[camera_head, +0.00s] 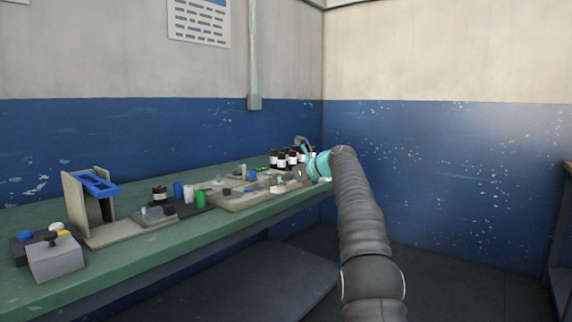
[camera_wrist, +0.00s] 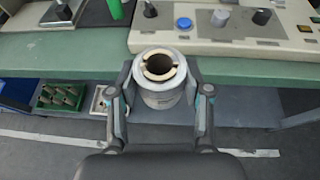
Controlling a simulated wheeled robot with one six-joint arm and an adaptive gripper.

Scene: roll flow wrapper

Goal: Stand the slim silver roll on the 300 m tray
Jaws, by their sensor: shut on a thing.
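In the wrist view my gripper (camera_wrist: 160,98) is shut on a silver-grey roll (camera_wrist: 160,98) with a pale ring-shaped core at its top. The roll is upright between the two fingers, just off the front edge of the green bench (camera_wrist: 90,50). In the head view my arm reaches to the far right end of the bench, and the gripper tips and held roll are too small to make out. I cannot pick out a tray marked 300 m in either view.
A beige control panel (camera_wrist: 170,38) with knobs and a blue button (camera_wrist: 184,23) lies just beyond the roll. Dark bottles (camera_head: 281,160) stand at the bench's far end. A blue-topped stand (camera_head: 97,183) is at the left. A green bin (camera_wrist: 62,96) sits below the bench edge.

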